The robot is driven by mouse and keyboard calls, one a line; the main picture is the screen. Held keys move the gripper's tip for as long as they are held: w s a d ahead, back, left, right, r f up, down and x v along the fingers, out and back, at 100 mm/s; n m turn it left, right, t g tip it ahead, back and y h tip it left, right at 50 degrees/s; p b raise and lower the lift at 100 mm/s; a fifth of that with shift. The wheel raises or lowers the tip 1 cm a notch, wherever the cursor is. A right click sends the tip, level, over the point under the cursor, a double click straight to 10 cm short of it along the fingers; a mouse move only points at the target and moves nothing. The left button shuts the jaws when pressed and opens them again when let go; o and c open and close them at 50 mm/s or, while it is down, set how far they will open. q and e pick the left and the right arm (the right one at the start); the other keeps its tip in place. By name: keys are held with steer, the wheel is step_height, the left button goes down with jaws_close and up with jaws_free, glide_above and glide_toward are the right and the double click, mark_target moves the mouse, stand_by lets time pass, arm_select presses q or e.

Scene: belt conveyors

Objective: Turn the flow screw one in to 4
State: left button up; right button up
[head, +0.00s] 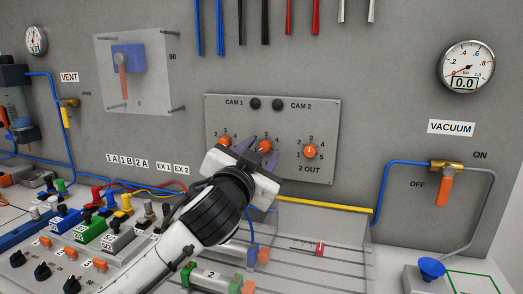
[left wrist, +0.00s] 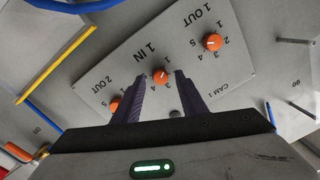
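The 1 IN flow screw is the middle orange knob (head: 265,146) on a grey panel (head: 328,117); it also shows in the left wrist view (left wrist: 160,76) below its label. A small white mark shows on its face, but I cannot tell which number it points at. My left gripper (head: 259,147) is in front of this knob. In the left wrist view its dark fingers (left wrist: 162,84) are spread, one on each side of the knob, with visible gaps. Its body hides part of the panel's lower edge in the head view. My right gripper is not in view.
The 1 OUT knob (left wrist: 212,42) and 2 OUT knob (head: 310,151) flank the middle one closely. A vacuum valve (head: 445,180) is at the right. A clear cover (head: 133,75) stands out at upper left.

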arm_select(q)
steer(key=shift+w+d, duration=0.15)
steer(key=shift+w, duration=0.4)
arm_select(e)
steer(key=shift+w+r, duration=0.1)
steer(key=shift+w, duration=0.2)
arm_select(q)
jaws_close()
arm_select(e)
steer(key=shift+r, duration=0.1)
